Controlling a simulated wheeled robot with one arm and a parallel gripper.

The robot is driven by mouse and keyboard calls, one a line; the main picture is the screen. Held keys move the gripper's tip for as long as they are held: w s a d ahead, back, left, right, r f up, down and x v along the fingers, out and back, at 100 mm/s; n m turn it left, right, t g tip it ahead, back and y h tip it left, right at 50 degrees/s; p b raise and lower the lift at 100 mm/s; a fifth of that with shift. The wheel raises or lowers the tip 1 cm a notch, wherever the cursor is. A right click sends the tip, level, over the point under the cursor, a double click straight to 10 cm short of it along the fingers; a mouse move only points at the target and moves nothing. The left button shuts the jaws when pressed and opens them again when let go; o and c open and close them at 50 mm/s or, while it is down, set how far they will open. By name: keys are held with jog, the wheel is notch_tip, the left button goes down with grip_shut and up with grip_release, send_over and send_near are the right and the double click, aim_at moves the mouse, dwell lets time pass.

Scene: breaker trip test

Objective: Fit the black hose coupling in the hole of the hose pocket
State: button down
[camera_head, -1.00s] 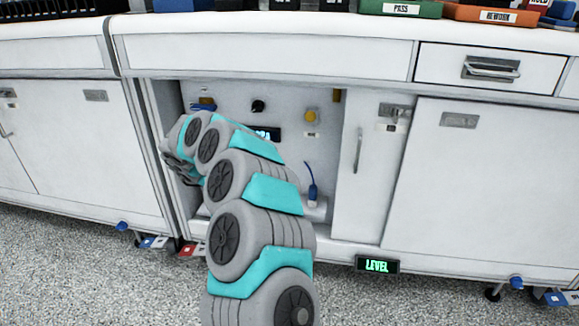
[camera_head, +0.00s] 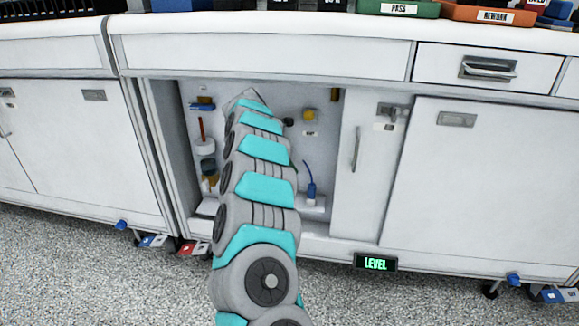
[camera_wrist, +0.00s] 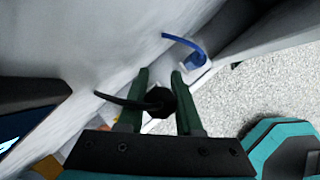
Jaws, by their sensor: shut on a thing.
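My gripper (camera_wrist: 160,98) is shut on the black hose coupling (camera_wrist: 158,103), which sits between its two green fingers in the wrist view. A black hose (camera_wrist: 120,101) runs from it to the pale panel on the left. In the head view my arm hides most of the gripper. A blue hose end (camera_head: 311,192) stands at a white block (camera_head: 314,208) low in the open cabinet. The wrist view also shows the blue hose (camera_wrist: 190,42) and white block (camera_wrist: 199,76), beyond the fingertips and apart from the coupling. I cannot make out a free hole of the hose pocket.
A yellow knob (camera_head: 309,115) is on the cabinet's back panel, with a small dark round piece (camera_head: 288,121) left of it. The cabinet door (camera_head: 358,165) borders the opening's right side.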

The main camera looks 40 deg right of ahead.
jog(key=shift+f+b, duration=1.3)
jog(key=shift+f, duration=1.55)
jog(key=shift+f+b, duration=1.05)
jog(key=shift+f, duration=1)
jog(key=c, duration=0.5)
grip_release()
jog(key=shift+r, duration=0.1)
jog(key=v, duration=0.7)
jog(key=shift+a+r+p, duration=0.2)
jog(key=shift+r+p, duration=0.05)
jog(key=shift+p, duration=0.05)
jog(key=shift+a, duration=0.1)
